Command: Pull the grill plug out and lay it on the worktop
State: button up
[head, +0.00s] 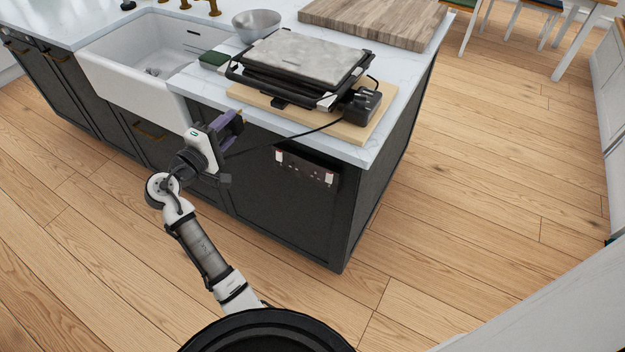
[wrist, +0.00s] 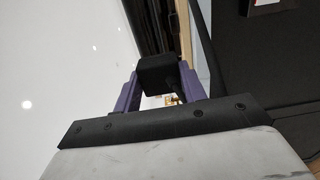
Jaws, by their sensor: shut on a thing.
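My gripper (head: 232,124) is at the front of the island, near the worktop's front edge. In the wrist view its purple fingers (wrist: 160,84) are shut on a black plug (wrist: 156,70). The plug is clear of the socket panel (head: 306,168), which is on the island's dark front, to the right of my gripper. A black cord (head: 320,130) runs from the grill's right side down towards my gripper. The grill (head: 305,62) sits closed on a wooden board on the white worktop (head: 385,122). In the head view my gripper hides the plug.
A black block (head: 362,106) with a cord stands on the board (head: 340,133), right of the grill. A green sponge (head: 213,59), a metal bowl (head: 257,24) and the sink (head: 135,65) lie left. Bare worktop shows between sink and grill and along the front edge.

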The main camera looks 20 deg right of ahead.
jog(key=w+a+b, duration=0.8)
jog(key=w+a, duration=0.4)
jog(key=w, duration=0.4)
jog(key=shift+a, duration=0.3)
dwell(0.8)
jog(key=m+b, duration=1.8)
jog(key=b, duration=0.2)
jog(key=shift+r+b, duration=0.1)
jog(key=shift+b, duration=0.3)
